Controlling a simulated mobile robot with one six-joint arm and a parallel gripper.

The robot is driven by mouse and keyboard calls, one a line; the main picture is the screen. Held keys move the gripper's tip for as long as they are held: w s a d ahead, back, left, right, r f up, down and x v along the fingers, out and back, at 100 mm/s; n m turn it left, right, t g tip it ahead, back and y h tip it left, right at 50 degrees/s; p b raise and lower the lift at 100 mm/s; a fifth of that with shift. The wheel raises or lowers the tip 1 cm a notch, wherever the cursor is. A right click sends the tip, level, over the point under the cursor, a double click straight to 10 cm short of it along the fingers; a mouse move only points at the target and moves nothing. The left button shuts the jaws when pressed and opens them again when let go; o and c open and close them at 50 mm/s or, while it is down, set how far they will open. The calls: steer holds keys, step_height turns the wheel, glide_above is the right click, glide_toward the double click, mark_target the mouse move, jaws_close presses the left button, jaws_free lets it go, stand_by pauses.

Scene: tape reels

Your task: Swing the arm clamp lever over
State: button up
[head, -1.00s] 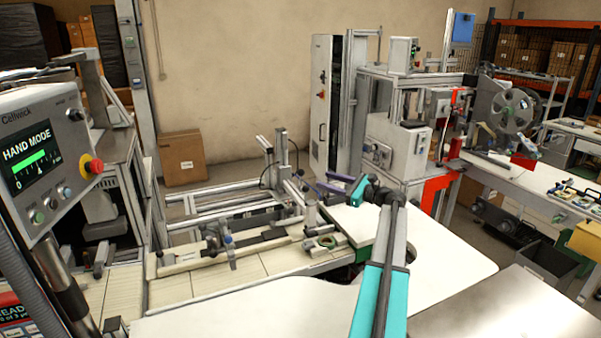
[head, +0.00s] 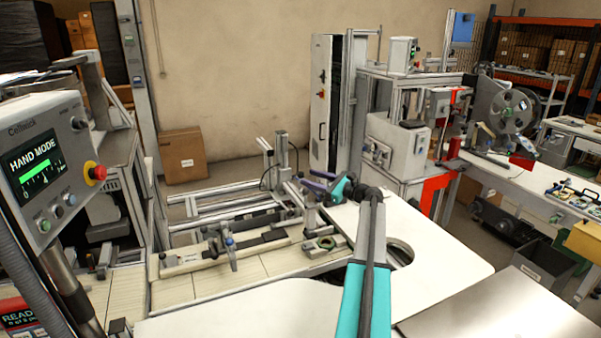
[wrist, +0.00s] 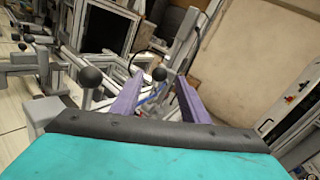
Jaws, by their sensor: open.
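My gripper (head: 308,180) has two purple fingers and stands open over the far right part of the pale bench, beside the upright aluminium clamp frame. A second black ball knob (wrist: 90,77) on a grey stem stands outside the left finger. Which knob belongs to the arm clamp lever is unclear.
A grey fixture with a blue-topped post (head: 230,243) lies on the slatted bench. The control panel (head: 45,165) reads HAND MODE. A cardboard box (head: 183,156) stands by the wall. The white tabletop (head: 440,258) is clear.

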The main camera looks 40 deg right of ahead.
mark_target(300, 175)
steer(key=shift+w+a+p, duration=0.15)
steer(key=shift+w+p, duration=0.2)
steer(key=shift+w, duration=0.6)
steer(key=shift+w+a+p, duration=0.2)
steer(key=shift+w+p, duration=0.2)
steer(key=shift+w, duration=0.6)
steer(key=shift+w+a+p, duration=0.15)
steer(key=shift+w+p, duration=0.2)
steer(key=shift+w, duration=0.6)
steer(key=shift+a, duration=0.1)
jaws_close()
